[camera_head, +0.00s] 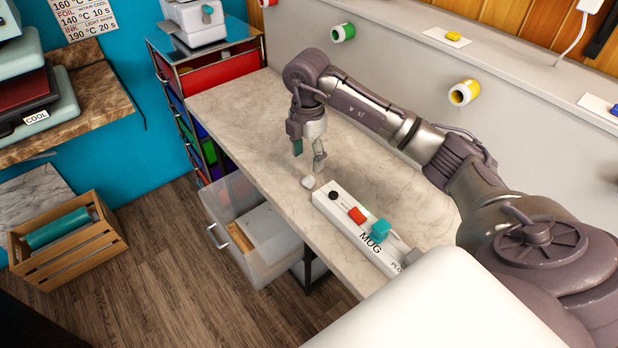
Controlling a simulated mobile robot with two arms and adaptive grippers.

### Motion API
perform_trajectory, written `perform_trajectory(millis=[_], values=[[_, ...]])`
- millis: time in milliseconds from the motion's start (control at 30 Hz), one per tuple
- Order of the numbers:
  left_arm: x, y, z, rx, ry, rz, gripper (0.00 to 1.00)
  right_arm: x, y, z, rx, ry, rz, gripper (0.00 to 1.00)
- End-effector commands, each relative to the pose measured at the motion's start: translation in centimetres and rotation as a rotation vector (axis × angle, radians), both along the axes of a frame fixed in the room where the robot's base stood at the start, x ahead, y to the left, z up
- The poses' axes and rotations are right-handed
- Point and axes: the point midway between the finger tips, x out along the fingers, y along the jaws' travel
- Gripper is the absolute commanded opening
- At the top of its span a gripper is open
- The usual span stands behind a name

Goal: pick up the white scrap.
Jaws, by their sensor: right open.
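The white scrap (308,182) is a small pale lump on the marbled worktop, just off the far left end of a long white block. My right gripper (309,163) hangs over the worktop just above and behind the scrap, fingers pointing down. Its fingers are apart, and nothing shows between them. I cannot tell whether a fingertip touches the worktop. The scrap looks free of the gripper. My left gripper is out of the picture.
The white block (345,228) labelled MUG carries black, red and teal pieces beside the scrap. An open clear drawer (262,243) juts out below the worktop (250,108). Vinyl rolls (464,92) stick out from the wall behind. The worktop's far left is clear.

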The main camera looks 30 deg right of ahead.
Motion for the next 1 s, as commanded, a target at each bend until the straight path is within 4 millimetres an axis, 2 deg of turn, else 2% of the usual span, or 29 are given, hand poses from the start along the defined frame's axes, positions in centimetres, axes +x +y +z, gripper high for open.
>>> perform_trajectory(millis=[33,100,167,267,367,500,667,900,933,1000], values=[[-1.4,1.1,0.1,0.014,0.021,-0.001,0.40,-0.1,0.0,-0.9,-0.001,0.004,-0.001,0.60],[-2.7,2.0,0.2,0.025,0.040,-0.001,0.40,0.0,0.0,-1.8,0.001,0.002,0.000,0.60],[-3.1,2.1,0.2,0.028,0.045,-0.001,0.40,0.0,0.0,-2.4,0.001,0.002,0.000,0.60],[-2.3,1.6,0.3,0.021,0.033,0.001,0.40,0.0,0.0,-2.9,0.001,-0.001,0.001,0.60],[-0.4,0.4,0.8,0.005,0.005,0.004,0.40,-0.1,0.0,-3.8,0.002,0.002,0.001,0.60],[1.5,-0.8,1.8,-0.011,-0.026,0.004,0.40,-0.2,-0.2,-5.9,0.001,0.004,0.001,0.60],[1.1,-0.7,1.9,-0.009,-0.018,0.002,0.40,0.0,-0.2,-7.7,0.002,0.000,0.001,0.60],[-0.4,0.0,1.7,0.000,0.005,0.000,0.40,0.0,-0.2,-8.1,0.001,-0.002,0.002,0.60],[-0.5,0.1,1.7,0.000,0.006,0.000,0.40,0.0,-0.2,-8.1,0.001,-0.002,0.002,0.59],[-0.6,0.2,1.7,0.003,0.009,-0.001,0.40,0.0,-0.2,-8.0,0.001,-0.002,0.002,0.47]])
